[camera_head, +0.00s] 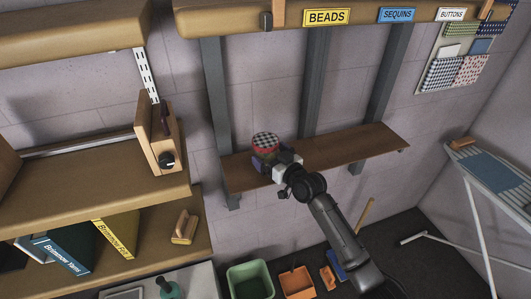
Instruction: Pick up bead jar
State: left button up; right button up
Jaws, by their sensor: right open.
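A jar with a red-and-white checked lid (265,140), which looks like the bead jar, stands upright near the left end of the brown wall shelf (345,153). My right gripper (264,163) is open at the jar, with its fingers near the jar's lower body. The fingers and wrist hide much of the jar below the lid. I cannot tell whether the fingers touch it. My left gripper is not in view.
The right part of the brown shelf is bare. A BEADS label (326,17) is on the upper shelf edge. Wooden shelves with books (62,254) stand at left. A green bin (250,281) and an orange bin (297,283) are below. An ironing board (492,173) is at right.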

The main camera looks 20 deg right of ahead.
jog(key=shift+x, duration=1)
jog(key=shift+c, duration=0.5)
jog(key=c, duration=1)
